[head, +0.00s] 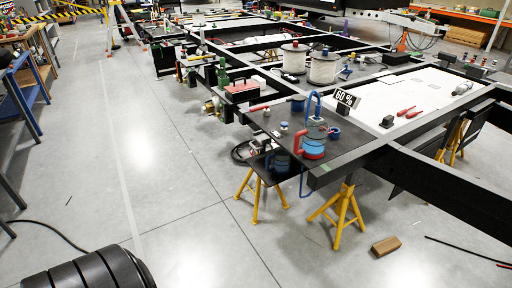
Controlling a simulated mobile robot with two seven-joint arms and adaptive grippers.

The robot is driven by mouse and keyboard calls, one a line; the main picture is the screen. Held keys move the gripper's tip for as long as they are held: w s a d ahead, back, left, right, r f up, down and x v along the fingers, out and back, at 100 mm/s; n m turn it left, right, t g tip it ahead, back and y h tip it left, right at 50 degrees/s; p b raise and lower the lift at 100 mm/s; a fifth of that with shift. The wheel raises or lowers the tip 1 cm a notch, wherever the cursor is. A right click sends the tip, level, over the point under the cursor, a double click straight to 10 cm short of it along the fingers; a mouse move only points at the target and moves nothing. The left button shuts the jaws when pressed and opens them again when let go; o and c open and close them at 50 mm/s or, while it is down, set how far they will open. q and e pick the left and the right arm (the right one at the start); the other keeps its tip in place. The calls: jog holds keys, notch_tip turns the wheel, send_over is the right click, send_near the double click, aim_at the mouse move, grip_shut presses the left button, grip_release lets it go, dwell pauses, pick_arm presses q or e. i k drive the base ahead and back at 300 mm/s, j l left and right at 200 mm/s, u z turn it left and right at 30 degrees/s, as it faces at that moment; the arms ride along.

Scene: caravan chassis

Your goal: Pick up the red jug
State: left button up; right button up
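A jug with a red handle and red base (313,148) stands upright on a dark plate (262,143) at the near end of the black chassis frame, right of centre in the head view. Its middle looks blue or clear. The red handle points left. A blue hoop or tube (308,107) rises just behind it. Neither of my grippers shows in the head view, and nothing is seen touching the jug.
A "60 %" sign (346,98) and a small blue cup (334,133) stand close to the jug. Yellow stands (342,213) hold up the frame. A wooden block (386,246) lies on the floor. The grey floor left of the frame is mostly clear.

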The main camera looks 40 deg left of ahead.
aim_at(315, 133)
jog(key=u, duration=1.1)
